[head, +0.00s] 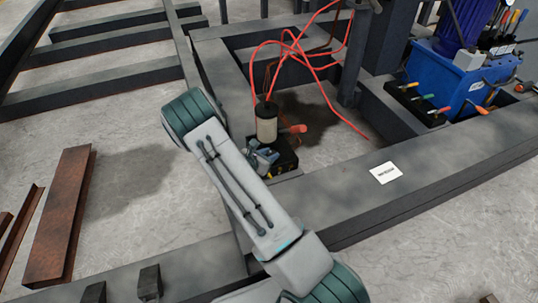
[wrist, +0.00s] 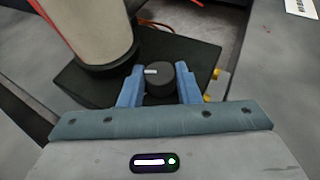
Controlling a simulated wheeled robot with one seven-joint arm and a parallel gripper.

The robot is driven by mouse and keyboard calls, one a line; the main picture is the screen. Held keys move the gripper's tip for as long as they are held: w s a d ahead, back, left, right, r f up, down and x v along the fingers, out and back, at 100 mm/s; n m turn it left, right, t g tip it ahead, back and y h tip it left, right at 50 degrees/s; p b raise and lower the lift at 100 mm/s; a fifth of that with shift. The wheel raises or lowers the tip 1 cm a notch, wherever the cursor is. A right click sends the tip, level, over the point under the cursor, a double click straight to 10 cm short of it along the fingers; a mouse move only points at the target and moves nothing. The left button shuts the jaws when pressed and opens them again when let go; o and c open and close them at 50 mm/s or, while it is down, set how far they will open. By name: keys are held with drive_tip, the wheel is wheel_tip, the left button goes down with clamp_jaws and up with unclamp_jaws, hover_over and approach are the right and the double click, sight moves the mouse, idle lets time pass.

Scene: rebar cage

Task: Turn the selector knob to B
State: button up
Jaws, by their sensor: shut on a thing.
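The selector knob (wrist: 161,82) is a dark round cap with a short white mark at its upper left, on top of a black box (wrist: 92,78). My gripper (wrist: 160,72) has its two blue fingers on either side of the knob, shut on it. In the head view my gripper (head: 263,158) reaches down to the black box (head: 287,161), and my arm and fingers hide the knob there. No letter B is readable in either view, so I cannot tell which position the mark points to.
A pale cylinder (head: 266,125) with red cables (head: 292,50) stands close beside the knob. An orange-red handle (head: 293,129) sticks out near it. Dark steel beams (head: 430,175) surround the spot.

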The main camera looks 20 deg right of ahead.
drive_tip(key=shift+r+m, duration=0.1)
drive_tip(key=shift+m, duration=0.2)
drive_tip(key=shift+w+m+g+h+p, duration=0.15)
drive_tip(key=shift+m+g+h+p, duration=0.3)
drive_tip(key=shift+m+g, duration=0.2)
drive_tip(key=shift+w+m+g+h, duration=0.15)
drive_tip(key=shift+m+g+h, duration=0.2)
drive_tip(key=shift+m+g, duration=1.1)
drive_tip(key=shift+g, duration=0.3)
drive_tip(key=o, duration=1)
drive_tip(key=shift+c, duration=0.2)
drive_tip(key=shift+a, duration=0.2)
drive_tip(key=p+v, duration=0.4)
drive_tip(key=v, duration=0.9)
drive_tip(key=shift+a, duration=0.25)
